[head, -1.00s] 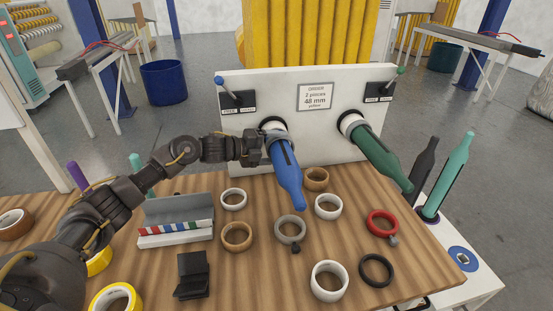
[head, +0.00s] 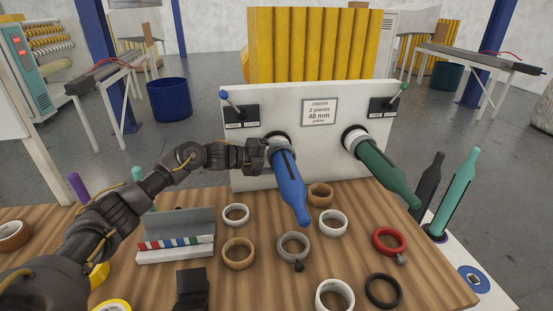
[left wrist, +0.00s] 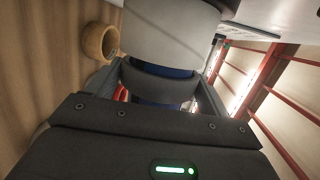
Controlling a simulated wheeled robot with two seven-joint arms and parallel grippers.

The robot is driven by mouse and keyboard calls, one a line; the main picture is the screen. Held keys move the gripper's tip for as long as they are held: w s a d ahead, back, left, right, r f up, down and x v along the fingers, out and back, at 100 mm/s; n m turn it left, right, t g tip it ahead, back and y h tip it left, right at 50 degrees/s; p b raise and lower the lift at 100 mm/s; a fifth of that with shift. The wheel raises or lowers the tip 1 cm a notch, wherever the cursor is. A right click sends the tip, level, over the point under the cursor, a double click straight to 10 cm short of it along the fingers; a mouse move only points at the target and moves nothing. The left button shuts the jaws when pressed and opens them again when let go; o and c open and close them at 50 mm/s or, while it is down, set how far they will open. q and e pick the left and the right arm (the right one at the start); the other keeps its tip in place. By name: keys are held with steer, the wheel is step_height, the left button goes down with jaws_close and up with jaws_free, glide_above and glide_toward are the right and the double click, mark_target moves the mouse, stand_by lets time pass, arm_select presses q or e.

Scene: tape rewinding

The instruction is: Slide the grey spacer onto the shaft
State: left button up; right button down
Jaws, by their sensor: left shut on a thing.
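My left gripper (head: 265,155) is at the wall end of the blue shaft (head: 288,185), which sticks out from a white panel and slopes down toward me. Blue shaft (left wrist: 165,70) shows between the fingers, just beside the ring. The spacer appears to be around the shaft close to the panel; the gripper hides much of it in the head view. My right gripper is not in view.
A green shaft (head: 380,168) projects to the right from the panel (head: 240,100). The wooden table (head: 345,265) holds several loose rings, a grey collar (head: 293,245), a red collar (head: 389,241) and a white tray (head: 176,255). Upright bottle-shaped plugs (head: 458,195) stand at the right.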

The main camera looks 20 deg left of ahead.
arm_select(q)
steer(key=shift+w+a+f+b, duration=0.1)
steer(key=shift+w+a+b, duration=0.15)
steer(key=shift+w+b, duration=0.15)
stand_by(0.3)
steer(key=o, duration=0.9)
steer(key=shift+o, duration=0.2)
